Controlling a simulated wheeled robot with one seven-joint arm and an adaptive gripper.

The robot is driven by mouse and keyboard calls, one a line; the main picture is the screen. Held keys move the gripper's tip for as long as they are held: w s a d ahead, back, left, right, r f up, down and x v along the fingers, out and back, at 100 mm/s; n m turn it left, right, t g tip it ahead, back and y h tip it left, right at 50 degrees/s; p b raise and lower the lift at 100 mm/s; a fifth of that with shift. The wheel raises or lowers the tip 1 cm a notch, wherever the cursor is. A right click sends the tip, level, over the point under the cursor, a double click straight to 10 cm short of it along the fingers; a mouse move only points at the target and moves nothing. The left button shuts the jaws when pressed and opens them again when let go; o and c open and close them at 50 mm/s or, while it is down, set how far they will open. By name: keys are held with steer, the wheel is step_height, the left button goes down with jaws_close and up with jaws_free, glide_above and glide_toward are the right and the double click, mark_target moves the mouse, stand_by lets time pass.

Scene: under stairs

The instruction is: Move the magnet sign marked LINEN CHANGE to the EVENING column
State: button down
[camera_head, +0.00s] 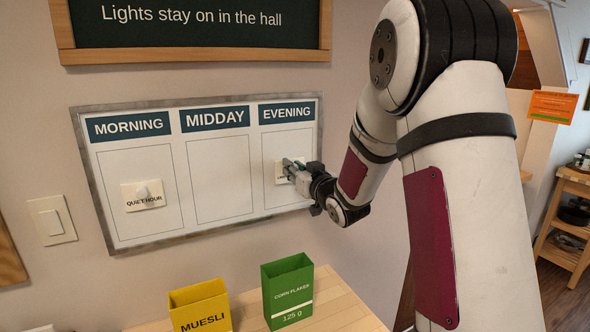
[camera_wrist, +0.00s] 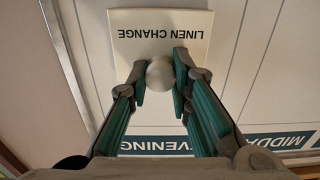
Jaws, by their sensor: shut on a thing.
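The LINEN CHANGE magnet sign (camera_wrist: 157,48) is a cream plate with a round knob (camera_wrist: 160,73). In the head view the sign (camera_head: 280,178) is mostly hidden behind my gripper, inside the outlined box of the EVENING column (camera_head: 286,113). My gripper (camera_head: 292,170) is shut on the knob, with its two green-padded fingers on either side in the wrist view (camera_wrist: 161,76). The sign looks flat against the board or very close to it; I cannot tell whether it touches.
The whiteboard (camera_head: 203,231) also has a MIDDAY column (camera_head: 215,118), whose box is empty, and a MORNING column (camera_head: 128,125) holding the QUIET HOUR sign (camera_head: 143,196). A yellow MUESLI box (camera_head: 201,306) and a green CORN FLAKES box (camera_head: 288,291) stand on the wooden surface below.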

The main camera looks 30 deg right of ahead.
steer(key=c, duration=1.4)
jaws_free()
steer(key=shift+w, duration=0.1)
steer(key=shift+o, duration=0.2)
steer(key=o, duration=0.5)
steer(key=s+p, duration=0.3)
steer(key=s, duration=0.3)
steer(key=shift+r, duration=0.1)
